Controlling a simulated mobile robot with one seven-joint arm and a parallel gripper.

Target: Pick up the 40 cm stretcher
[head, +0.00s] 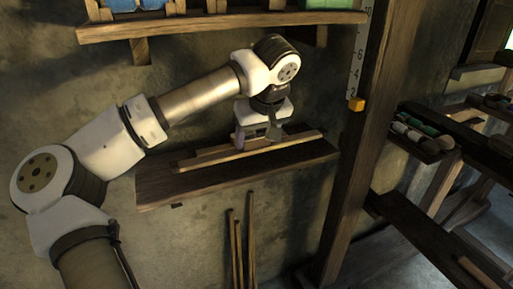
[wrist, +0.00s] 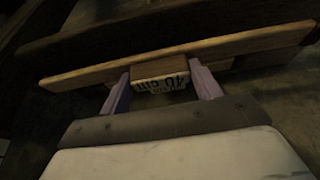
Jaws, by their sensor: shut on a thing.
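The 40 cm stretcher (head: 302,138) is a long, pale wooden bar over the wall shelf (head: 165,188) in the head view. In the wrist view, the stretcher (wrist: 90,79) runs across the picture, with a short block at its middle bearing an upside-down "40 cm" label (wrist: 161,83). My gripper (head: 258,138) is above the shelf, pointing down. Its two purple fingers (wrist: 160,88) are on either side of the labelled block and shut on it. I cannot tell whether the stretcher touches the shelf.
An upper shelf (head: 220,23) with blue and green things hangs above my arm. A dark post (head: 362,150) with a numbered scale and an orange marker (head: 356,104) stands to the right. Thin sticks (head: 238,240) lean on the wall below. A tray of spools (head: 420,135) is farther right.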

